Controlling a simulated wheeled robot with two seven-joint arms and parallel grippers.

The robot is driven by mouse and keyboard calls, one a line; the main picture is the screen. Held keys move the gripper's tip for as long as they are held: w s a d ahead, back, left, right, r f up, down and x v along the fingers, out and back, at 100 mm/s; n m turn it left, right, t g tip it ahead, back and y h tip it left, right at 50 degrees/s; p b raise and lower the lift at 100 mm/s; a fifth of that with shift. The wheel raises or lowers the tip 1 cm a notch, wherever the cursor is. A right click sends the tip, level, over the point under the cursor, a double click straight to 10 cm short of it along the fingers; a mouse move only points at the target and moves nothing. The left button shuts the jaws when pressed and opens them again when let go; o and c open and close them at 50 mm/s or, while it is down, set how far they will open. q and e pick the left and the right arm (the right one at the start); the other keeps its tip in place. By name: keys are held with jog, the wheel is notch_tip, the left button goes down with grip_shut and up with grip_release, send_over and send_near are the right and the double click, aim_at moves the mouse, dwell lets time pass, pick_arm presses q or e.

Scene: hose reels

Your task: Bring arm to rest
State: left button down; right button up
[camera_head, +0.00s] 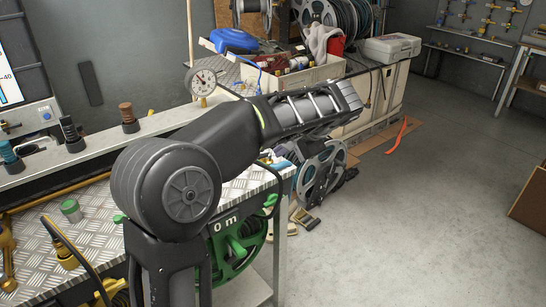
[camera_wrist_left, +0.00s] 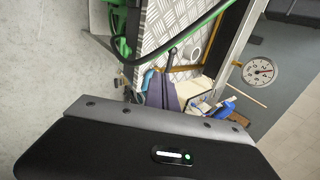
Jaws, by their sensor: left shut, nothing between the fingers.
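My left arm rises from the bottom of the head view, bends at a large round joint (camera_head: 190,193) and reaches up and right. My left gripper (camera_head: 346,97) is at the far end of this arm, above the floor and in front of the back workbench. It is shut and empty. In the left wrist view my dark gripper housing (camera_wrist_left: 175,150) with a small green light fills the bottom; its fingertips are not clear there. My right gripper is not in view.
A metal-topped bench (camera_head: 100,205) with fittings stands at left, a green hose reel (camera_head: 240,250) below its edge. A gauge (camera_head: 203,82) stands behind my arm. A grey hose reel (camera_head: 322,172) is below the arm. The floor (camera_head: 430,220) at right is clear.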

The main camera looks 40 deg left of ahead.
pick_arm(q)
jog(key=shift+s+d+r, duration=0.1)
jog(key=shift+d+r, duration=0.2)
jog(key=shift+r, duration=0.15)
